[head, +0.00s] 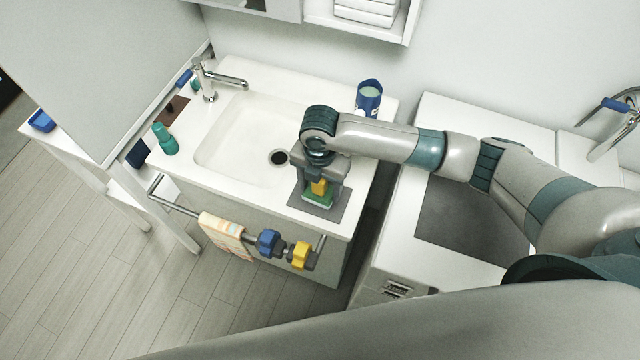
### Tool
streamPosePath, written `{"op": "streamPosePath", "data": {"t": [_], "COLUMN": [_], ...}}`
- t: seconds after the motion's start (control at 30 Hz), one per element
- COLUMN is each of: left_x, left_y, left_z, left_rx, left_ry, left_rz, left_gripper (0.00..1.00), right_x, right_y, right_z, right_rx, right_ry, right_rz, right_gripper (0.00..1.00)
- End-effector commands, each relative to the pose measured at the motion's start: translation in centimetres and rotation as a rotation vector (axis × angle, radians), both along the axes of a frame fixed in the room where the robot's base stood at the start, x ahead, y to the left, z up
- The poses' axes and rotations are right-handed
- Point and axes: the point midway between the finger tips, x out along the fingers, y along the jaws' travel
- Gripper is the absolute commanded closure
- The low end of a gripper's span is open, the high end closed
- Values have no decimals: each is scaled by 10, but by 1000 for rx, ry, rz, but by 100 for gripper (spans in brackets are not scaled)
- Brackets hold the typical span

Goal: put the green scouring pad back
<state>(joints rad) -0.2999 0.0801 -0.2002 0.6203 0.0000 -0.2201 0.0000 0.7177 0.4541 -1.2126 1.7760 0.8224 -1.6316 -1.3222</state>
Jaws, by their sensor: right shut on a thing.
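My right gripper (319,186) points down at the front right of the white sink counter. It is shut on the green scouring pad (318,200), which has a yellow part (320,186) on top between the fingers. The pad is at or just above a dark grey mat (335,205) on the counter; I cannot tell whether it touches. The gripper hides part of the pad and mat. My left gripper is not in view.
The sink basin (225,150) is left of the gripper, with a tap (209,85) behind. A blue container (369,98) stands at the back right, a teal bottle (166,141) at the left. A front rail holds a towel (224,234) and blue and yellow items (301,255).

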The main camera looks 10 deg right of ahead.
Motion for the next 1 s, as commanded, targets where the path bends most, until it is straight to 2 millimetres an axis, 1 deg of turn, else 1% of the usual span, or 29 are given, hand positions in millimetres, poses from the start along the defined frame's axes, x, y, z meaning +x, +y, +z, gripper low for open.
{"op": "streamPosePath", "data": {"t": [0.33, 0.37, 0.4, 0.43, 0.77, 1.0], "left_x": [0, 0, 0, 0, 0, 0], "left_y": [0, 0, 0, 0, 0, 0], "left_z": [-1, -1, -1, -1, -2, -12], "left_rx": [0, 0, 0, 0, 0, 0], "left_ry": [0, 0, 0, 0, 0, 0], "left_rz": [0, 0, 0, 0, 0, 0], "left_gripper": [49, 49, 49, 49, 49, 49], "right_x": [0, 0, 0, 0, 0, 0], "right_y": [0, 0, 0, 0, 0, 0], "right_z": [-5, -5, -5, -5, -5, -6], "right_rx": [0, 0, 0, 0, 0, 1], "right_ry": [0, 0, 0, 0, 0, -1], "right_rz": [-1, -1, -1, -1, -1, -1], "right_gripper": [71, 33, 24, 19, 19, 19]}}
